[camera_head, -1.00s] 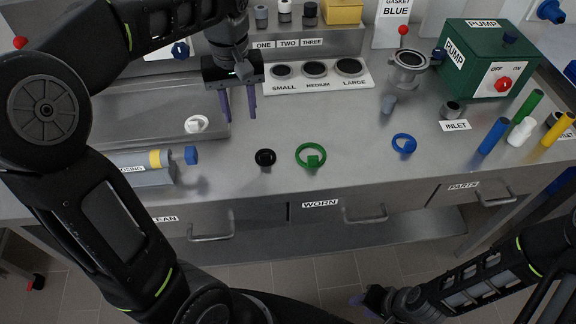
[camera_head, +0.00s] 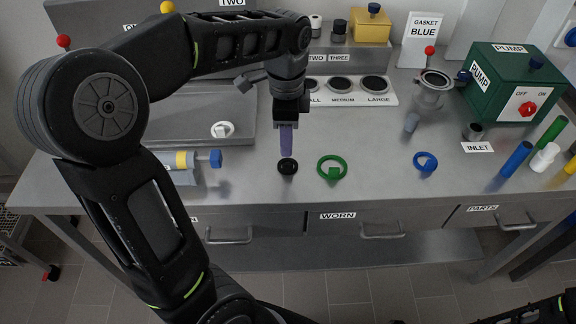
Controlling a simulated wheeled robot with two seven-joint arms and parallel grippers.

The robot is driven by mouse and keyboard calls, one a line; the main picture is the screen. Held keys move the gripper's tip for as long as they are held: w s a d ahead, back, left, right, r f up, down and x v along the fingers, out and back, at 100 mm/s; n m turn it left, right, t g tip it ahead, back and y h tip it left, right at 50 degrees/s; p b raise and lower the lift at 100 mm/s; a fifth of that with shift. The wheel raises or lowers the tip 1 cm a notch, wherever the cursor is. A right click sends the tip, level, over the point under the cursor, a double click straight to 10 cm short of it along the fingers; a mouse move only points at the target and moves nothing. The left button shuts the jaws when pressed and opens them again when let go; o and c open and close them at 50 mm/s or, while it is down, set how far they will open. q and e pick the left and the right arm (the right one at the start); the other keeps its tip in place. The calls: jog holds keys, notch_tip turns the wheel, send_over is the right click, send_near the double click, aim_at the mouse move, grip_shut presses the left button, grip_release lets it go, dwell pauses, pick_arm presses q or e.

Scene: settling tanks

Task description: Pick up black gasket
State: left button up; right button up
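The black gasket (camera_head: 287,167) is a small dark ring lying on the steel bench near its front edge. My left gripper (camera_head: 286,155) points straight down over it, its purple fingertips at or just above the ring's far side. The fingers line up one behind the other from this view, so I cannot tell how far apart they are or whether they touch the gasket. My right gripper is out of view; only part of that arm shows at the bottom right.
A green ring (camera_head: 331,168) lies close to the right of the gasket, and a blue ring (camera_head: 426,161) lies further right. A white ring (camera_head: 222,129) is in the tray at left. The green pump box (camera_head: 505,85) stands back right.

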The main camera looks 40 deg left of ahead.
aim_at(288, 164)
pick_arm(q)
jog(key=shift+f, duration=1.25)
jog(key=shift+f, duration=0.1)
notch_tip(288, 164, down, 5)
jog(key=shift+d+f+p, duration=0.1)
jog(key=shift+d+p, duration=0.05)
jog(key=shift+p, duration=0.15)
jog(key=shift+c, duration=0.5)
grip_shut()
